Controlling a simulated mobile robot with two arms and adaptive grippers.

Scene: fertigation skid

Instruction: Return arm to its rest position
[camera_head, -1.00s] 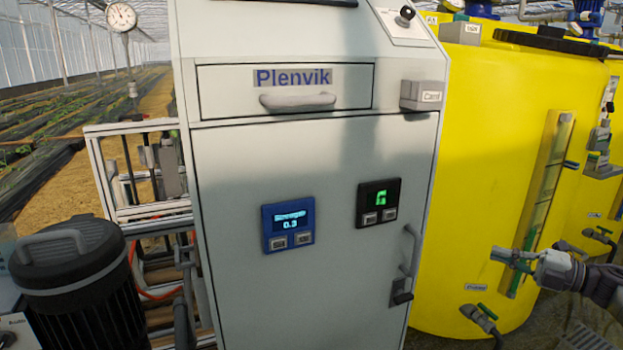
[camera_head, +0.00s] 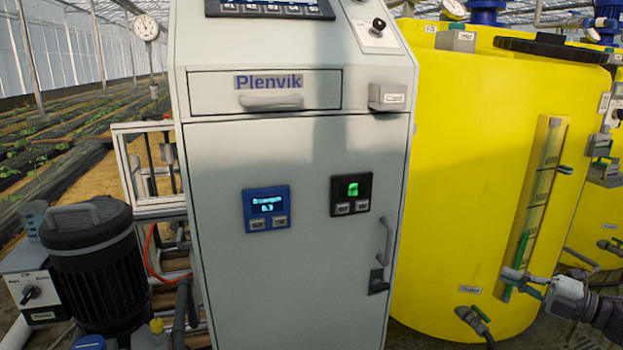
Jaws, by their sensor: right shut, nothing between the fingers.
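My right gripper (camera_head: 524,283) is at the lower right, in front of the yellow tank (camera_head: 465,170). Its fingers are shut and hold nothing. The wrist and forearm come in from the right edge. I cannot tell whether the fingertips touch the tank or its level gauge (camera_head: 538,195); they overlap the gauge's lower end in the view. My left gripper is not in view.
A grey Plenvik cabinet (camera_head: 290,290) stands in the middle, with a blue display (camera_head: 267,208), a black display (camera_head: 351,193) and a door handle (camera_head: 386,242). A black motor (camera_head: 100,280) is at left.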

